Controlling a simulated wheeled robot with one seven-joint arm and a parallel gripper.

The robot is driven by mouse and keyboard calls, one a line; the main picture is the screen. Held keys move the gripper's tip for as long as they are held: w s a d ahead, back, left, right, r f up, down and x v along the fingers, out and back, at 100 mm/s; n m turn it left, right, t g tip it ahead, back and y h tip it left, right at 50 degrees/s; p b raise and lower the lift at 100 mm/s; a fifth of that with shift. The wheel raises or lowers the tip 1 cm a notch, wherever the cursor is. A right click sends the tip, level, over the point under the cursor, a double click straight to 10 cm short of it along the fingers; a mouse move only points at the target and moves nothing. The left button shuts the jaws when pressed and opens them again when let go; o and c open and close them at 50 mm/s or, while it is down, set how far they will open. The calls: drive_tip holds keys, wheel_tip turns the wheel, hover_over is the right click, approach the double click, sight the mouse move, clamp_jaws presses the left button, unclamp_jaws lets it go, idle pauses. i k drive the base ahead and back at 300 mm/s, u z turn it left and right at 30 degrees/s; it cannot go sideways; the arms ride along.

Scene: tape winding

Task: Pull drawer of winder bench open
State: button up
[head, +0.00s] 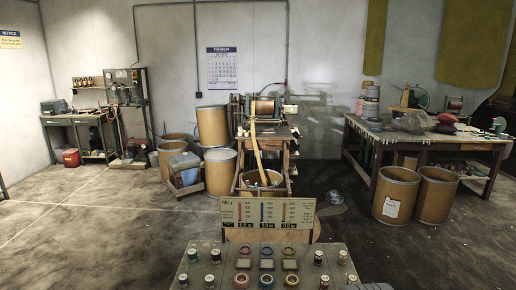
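A small wooden bench (284,133) stands at the back centre and carries a winder (264,108) with a dark reddish-brown roll. A yellow strip (254,140) hangs from the winder down towards a drum under the bench. This looks like the winder bench, but I cannot make out a drawer front or handle on it; the strip and the sign board in front hide part of it. My gripper is not in view.
A panel (303,251) with several knobs and coloured rings and a sign board (268,212) stand in front. Drums (220,172) are left of the bench. A long cluttered table (349,143) and drums (396,194) are at right. Open floor (110,220) lies at left.

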sight(261, 144)
drive_tip(key=u, duration=2.3)
drive_tip(key=i, duration=3.45)
drive_tip(key=z, duration=2.6)
drive_tip(key=i, duration=5)
drive_tip(key=z, duration=0.45)
